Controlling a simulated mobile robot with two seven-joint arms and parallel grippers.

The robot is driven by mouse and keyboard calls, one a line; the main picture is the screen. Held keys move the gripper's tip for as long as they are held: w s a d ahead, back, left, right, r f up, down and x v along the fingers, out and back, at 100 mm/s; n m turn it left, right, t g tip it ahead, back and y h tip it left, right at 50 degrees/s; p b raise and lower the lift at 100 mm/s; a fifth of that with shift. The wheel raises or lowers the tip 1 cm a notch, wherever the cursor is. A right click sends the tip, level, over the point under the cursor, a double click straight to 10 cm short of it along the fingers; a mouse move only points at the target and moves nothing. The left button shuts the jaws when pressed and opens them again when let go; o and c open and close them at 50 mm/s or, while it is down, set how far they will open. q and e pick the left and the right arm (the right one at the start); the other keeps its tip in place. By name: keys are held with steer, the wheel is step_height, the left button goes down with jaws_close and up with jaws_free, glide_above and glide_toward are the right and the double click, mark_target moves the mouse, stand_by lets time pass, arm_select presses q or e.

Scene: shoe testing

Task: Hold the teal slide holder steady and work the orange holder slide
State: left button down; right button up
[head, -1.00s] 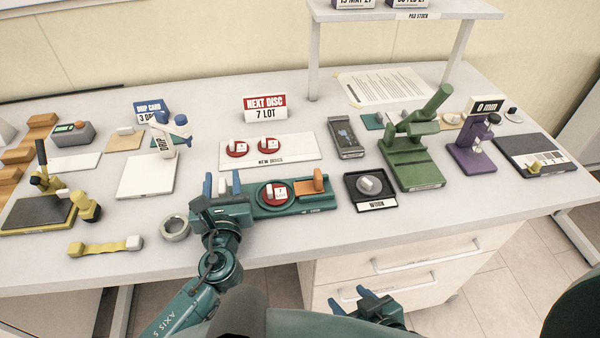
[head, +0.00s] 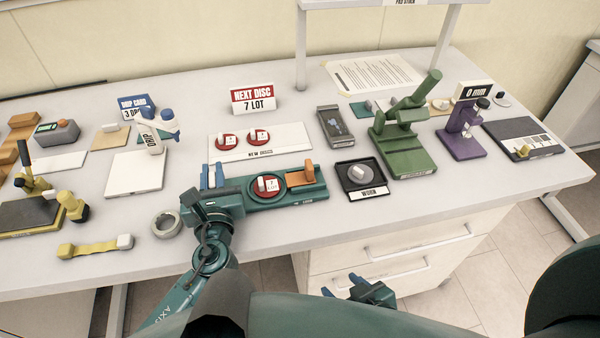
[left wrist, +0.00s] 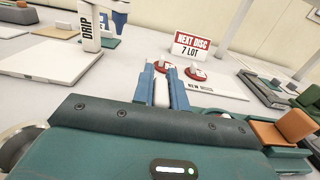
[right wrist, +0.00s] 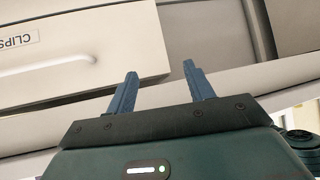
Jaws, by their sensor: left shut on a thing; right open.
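The teal slide holder (head: 285,196) lies near the front edge of the table, with a red disc (head: 267,185) bearing a white block in its middle. The orange holder slide (head: 300,175) sits at its right end; it also shows in the left wrist view (left wrist: 284,130). My left gripper (head: 212,178) is at the holder's left end, its blue fingers shut on a whitish upright part (left wrist: 161,92). The fingers hide much of that part. My right gripper (head: 347,285) is open and empty, below the table's front edge by the drawers; its spread fingers show in the right wrist view (right wrist: 160,85).
A white pad (head: 285,143) with two red discs lies behind the holder. A black tray (head: 361,178) marked "WORN" stands to its right, with a green press (head: 405,150) beyond. A tape roll (head: 166,224) lies close left of my left gripper.

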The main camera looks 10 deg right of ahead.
steer(key=shift+w+r, duration=0.1)
steer(key=shift+w, duration=0.15)
